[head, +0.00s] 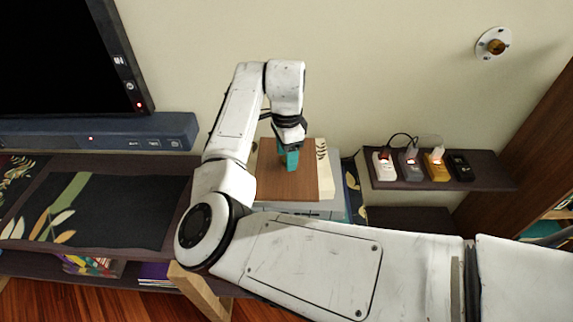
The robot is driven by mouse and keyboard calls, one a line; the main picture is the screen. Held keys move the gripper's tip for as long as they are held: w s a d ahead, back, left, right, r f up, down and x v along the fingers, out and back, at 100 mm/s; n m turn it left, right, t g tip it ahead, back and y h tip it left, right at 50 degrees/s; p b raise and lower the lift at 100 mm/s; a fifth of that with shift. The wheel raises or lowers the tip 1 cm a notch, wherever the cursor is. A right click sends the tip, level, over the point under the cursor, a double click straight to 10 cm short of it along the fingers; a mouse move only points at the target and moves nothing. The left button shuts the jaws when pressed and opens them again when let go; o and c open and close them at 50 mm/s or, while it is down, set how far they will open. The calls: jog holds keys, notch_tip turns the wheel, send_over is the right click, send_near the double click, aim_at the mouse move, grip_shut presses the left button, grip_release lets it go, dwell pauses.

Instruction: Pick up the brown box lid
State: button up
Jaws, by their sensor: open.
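The brown box lid (288,186) is a flat brown rectangle lying on a stack of books or boxes beside the shelf. My gripper (289,168) has teal fingers and points down over the upper part of the lid. The fingertips overlap the lid in the picture; I cannot tell whether they touch it. My gripper is open, and nothing shows between its fingers.
A cream book (324,172) lies along the lid's right side. Several charger-like devices stand on a small dark shelf (490,176) to the right. A black screen (60,50) and a dark soundbar (95,133) are at left. The wall is close behind.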

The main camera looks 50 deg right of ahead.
jog(key=shift+f, duration=0.45)
grip_shut()
